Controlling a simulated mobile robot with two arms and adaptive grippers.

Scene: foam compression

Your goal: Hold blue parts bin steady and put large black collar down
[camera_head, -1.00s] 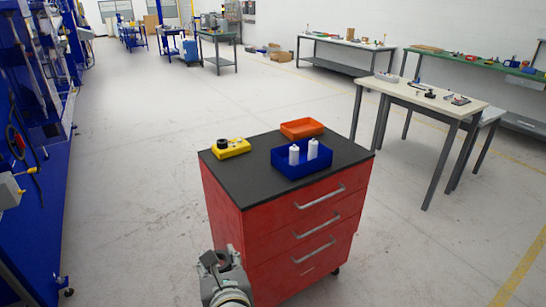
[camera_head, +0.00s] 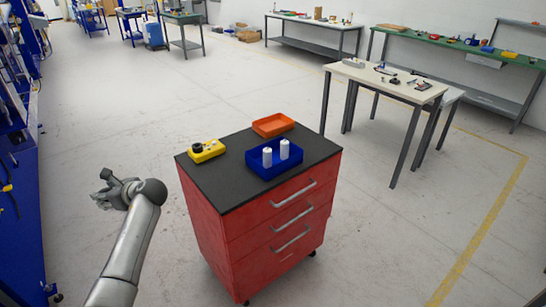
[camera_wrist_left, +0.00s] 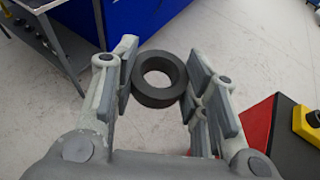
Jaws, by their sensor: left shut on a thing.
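The large black collar (camera_wrist_left: 159,79) is a thick dark ring between the fingers of my left gripper (camera_wrist_left: 162,84), which is shut on it. In the head view my left gripper (camera_head: 112,193) is in the air left of the red cabinet, over the floor. The collar is too small there to make out surely. The blue parts bin (camera_head: 276,171) sits on the black cabinet top, with two white cylinders (camera_head: 267,157) (camera_head: 284,149) standing in it. No gripper touches the bin. My right gripper is not in view.
On the black top (camera_head: 228,192) of the red cabinet (camera_head: 262,238) are an orange bin (camera_head: 273,125) behind the blue one and a yellow block (camera_head: 206,152) with a black part on it. The front and left of the top are bare. A blue rack stands far left.

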